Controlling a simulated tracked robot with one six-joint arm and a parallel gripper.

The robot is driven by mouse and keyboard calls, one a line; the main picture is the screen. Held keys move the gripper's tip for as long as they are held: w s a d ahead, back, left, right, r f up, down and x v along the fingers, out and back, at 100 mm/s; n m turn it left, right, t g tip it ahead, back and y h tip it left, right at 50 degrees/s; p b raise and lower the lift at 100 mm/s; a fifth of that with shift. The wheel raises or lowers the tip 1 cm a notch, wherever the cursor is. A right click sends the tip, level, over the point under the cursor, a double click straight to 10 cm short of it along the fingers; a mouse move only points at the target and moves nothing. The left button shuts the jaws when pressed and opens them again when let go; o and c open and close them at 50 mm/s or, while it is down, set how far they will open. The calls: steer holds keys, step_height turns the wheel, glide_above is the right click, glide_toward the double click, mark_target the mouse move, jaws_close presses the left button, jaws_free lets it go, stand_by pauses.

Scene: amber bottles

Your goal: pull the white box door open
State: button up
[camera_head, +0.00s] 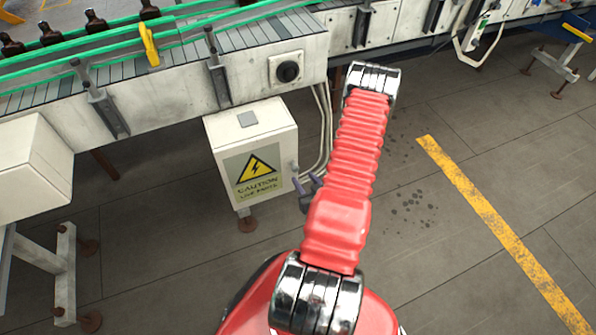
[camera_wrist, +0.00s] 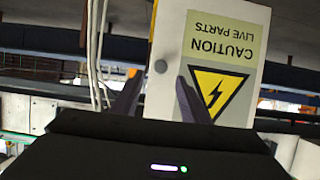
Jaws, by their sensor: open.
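The white box (camera_head: 225,137) hangs under the conveyor, left of my red arm in the head view. Its front door (camera_head: 284,148) carries a yellow "CAUTION LIVE PARTS" label (camera_head: 253,174) and looks shut. In the wrist view the door (camera_wrist: 178,40) appears upside down, with the label (camera_wrist: 221,62). A small round dark knob (camera_wrist: 160,66) sits near the door's edge, between and beyond my fingertips in that view. My gripper (camera_wrist: 157,86) is open, its two dark fingers apart and pointing towards the box. In the head view my gripper (camera_head: 309,182) is just right of the box, partly hidden by my arm.
Pale cables (camera_head: 324,130) run down beside the box, close to my gripper. The conveyor (camera_head: 160,88) with amber bottles (camera_head: 95,20) stands above and behind. A white block (camera_head: 35,165) is at the left. Open floor lies right, with a yellow line (camera_head: 500,230).

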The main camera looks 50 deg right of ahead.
mark_target(297, 170)
steer(key=x, duration=0.7)
steer(key=shift+c, duration=0.6)
steer(key=c, duration=0.9)
jaws_close()
steer(key=shift+s+d, duration=0.1)
